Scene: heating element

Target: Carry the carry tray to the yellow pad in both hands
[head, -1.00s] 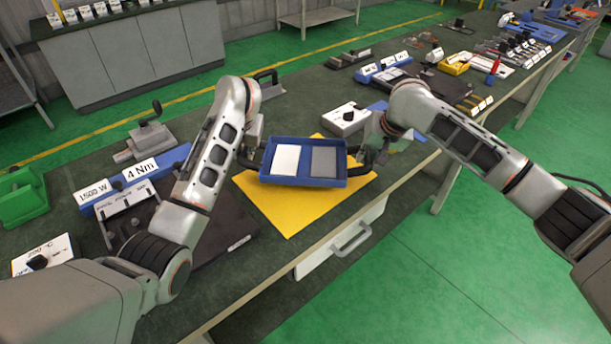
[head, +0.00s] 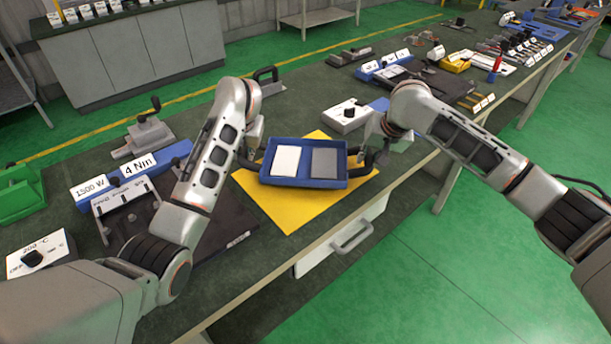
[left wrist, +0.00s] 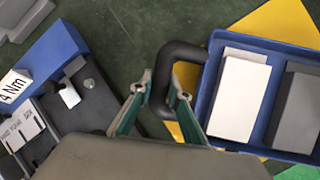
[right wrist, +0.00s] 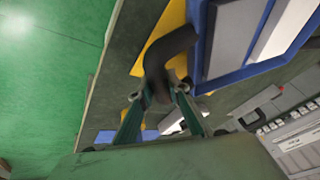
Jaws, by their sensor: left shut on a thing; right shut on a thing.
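The carry tray (head: 305,182) is a shallow blue tray with a black handle at each end. It holds a white block (head: 285,161) and a grey block (head: 324,162) side by side. In the head view it lies over the middle and back of the yellow pad (head: 290,214); I cannot tell whether it touches the pad. My left gripper (left wrist: 160,96) is shut on the left handle (left wrist: 178,52). My right gripper (right wrist: 158,90) is shut on the right handle (right wrist: 168,48). The tray looks about level. The arms partly hide both grippers in the head view.
A white box with a knob (head: 346,116) stands behind the tray. A dark plate fixture (head: 125,208) and a blue block labelled 4 Nm (head: 172,158) are at left. The bench's front edge and a drawer (head: 335,246) lie just in front of the pad.

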